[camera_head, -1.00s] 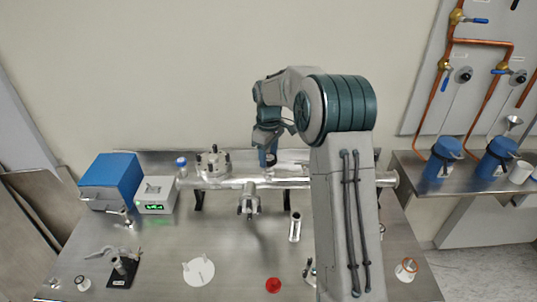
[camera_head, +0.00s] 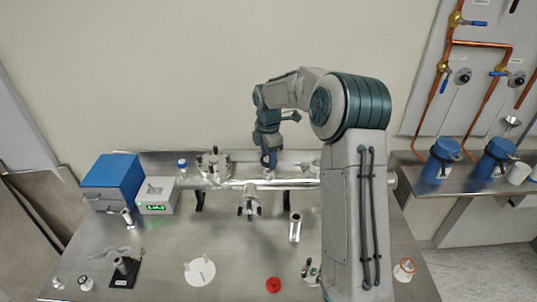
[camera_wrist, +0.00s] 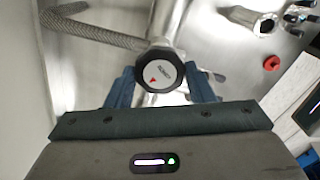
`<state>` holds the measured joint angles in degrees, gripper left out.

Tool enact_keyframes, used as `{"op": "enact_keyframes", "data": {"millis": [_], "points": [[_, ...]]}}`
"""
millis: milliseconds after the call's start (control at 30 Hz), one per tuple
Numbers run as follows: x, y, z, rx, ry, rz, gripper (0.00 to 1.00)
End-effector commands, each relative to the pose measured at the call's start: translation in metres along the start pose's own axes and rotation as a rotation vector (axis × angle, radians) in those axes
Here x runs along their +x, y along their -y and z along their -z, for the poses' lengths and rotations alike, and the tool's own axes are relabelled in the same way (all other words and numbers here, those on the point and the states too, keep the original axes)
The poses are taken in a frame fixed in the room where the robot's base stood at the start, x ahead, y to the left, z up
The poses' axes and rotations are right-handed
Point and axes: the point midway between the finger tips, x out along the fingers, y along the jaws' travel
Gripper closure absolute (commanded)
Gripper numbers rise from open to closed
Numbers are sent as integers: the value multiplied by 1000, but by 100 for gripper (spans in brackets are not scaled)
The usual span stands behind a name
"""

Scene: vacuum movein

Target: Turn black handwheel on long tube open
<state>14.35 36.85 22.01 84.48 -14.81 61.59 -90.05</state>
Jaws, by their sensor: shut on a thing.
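The black handwheel (camera_wrist: 157,71) has a pale round cap with a red arrow mark and fills the middle of the wrist view. My gripper (camera_wrist: 160,88) is shut on it, with one blue finger on either side of its rim. In the head view my gripper (camera_head: 269,160) points down at the top of the long metal tube (camera_head: 225,185). The handwheel is mostly hidden there by the fingers. The tube lies level across the back of the table on dark supports.
A braided hose (camera_wrist: 95,33) runs close beside the handwheel. A blue box (camera_head: 112,182) and a small device with a green display (camera_head: 156,195) stand at the left. A white disc (camera_head: 200,271) and a red disc (camera_head: 273,285) lie on the table (camera_head: 240,245) in front.

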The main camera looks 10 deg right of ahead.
Motion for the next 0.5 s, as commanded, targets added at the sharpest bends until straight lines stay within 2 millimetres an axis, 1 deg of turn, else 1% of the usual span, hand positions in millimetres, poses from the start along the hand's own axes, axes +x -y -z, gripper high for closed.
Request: {"op": "enact_keyframes", "data": {"millis": [33, 500], "points": [[-3, -1, -1, -42, -1, -4, 74], [-4, 0, -1, -490, 1, -4, 74]]}}
